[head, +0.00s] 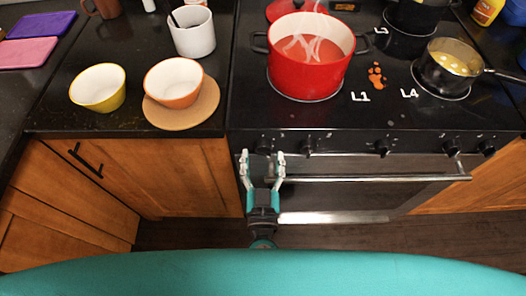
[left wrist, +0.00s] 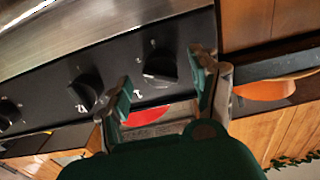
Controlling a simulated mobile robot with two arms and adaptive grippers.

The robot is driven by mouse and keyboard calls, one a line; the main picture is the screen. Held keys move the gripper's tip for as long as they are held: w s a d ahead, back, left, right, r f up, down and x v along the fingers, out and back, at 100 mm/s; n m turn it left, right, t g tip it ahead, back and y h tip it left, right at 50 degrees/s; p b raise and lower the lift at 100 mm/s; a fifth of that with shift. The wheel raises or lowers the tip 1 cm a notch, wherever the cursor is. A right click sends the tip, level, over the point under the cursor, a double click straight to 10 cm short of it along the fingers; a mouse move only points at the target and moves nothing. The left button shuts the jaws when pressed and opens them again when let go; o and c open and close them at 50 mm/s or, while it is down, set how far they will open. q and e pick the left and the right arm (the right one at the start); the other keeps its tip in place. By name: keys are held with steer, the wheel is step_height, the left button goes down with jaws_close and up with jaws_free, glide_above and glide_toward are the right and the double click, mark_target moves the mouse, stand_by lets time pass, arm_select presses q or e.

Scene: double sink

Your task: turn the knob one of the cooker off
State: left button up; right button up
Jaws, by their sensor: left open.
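The cooker (head: 330,128) has a row of black knobs along its dark front panel. Its leftmost knob (head: 264,146), which I take as knob one, lies just ahead of my open left gripper (head: 263,156). In the left wrist view the same dark knob (left wrist: 160,66) shows in the gap between the fingertips of my left gripper (left wrist: 161,68). The fingers stand on either side of it; I cannot tell whether they touch it. A small white mark beside it is too blurred to read. My right gripper is not in view.
A second knob (head: 307,146) sits close to the right of the gripper. The oven handle (head: 370,178) runs below the knobs. A red steaming pot (head: 305,78) and a small pan (head: 450,80) stand on the hob. Bowls (head: 98,98) stand on the left counter.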

arm_select(q)
steer(key=shift+w, duration=0.95)
steer(key=shift+c, duration=0.3)
steer(key=c, duration=1.1)
